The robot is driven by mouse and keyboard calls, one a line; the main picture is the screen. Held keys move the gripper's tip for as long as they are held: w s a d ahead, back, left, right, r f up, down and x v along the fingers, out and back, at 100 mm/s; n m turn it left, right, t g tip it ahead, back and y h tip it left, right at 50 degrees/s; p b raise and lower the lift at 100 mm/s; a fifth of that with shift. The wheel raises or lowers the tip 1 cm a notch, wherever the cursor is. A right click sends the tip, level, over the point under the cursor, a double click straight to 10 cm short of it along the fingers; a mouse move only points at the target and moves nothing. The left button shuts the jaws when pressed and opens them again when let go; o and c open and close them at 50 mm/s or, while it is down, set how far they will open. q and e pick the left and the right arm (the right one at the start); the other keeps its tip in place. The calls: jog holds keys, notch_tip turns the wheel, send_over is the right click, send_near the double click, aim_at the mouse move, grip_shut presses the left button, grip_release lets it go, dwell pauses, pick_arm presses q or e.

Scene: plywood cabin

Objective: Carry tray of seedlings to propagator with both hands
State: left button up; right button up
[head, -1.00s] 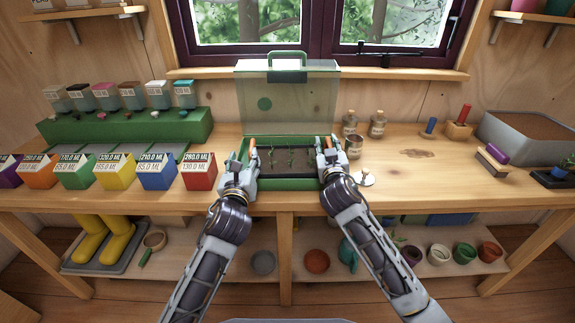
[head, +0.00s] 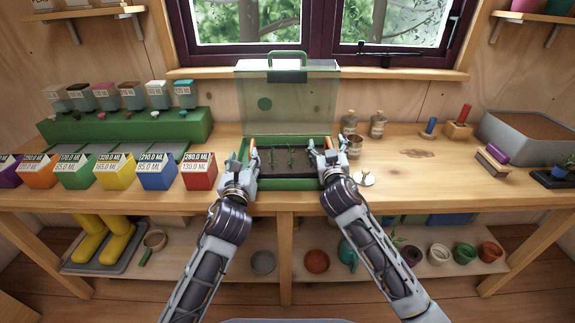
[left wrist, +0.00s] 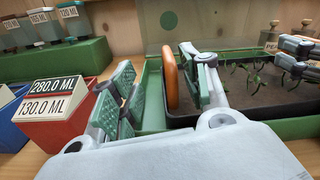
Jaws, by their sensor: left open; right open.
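The dark seedling tray (head: 290,172) sits inside the green base of the propagator (head: 285,184), with several small green seedlings standing upright in it. The propagator's clear lid (head: 300,100) is raised at the back. My left gripper (head: 247,166) is open at the tray's left orange handle; in the left wrist view this handle (left wrist: 171,75) lies between the spread fingers, nearer the right-hand one. My right gripper (head: 327,158) is open at the right orange handle (head: 328,142), which the fingers partly hide. I cannot tell whether its fingers touch the handle.
Coloured boxes with volume labels, such as the red one (head: 199,171), stand left of the propagator. Small jars (head: 377,124) and a white object (head: 364,179) are close on the right. The bench further right (head: 430,175) is mostly clear. A grey bin (head: 530,135) stands beyond.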

jog(key=s, duration=1.1)
jog(key=shift+s, duration=0.25)
pick_arm(q)
jog(key=shift+s, duration=0.15)
pick_arm(e)
jog(key=shift+s, duration=0.15)
dwell(0.4)
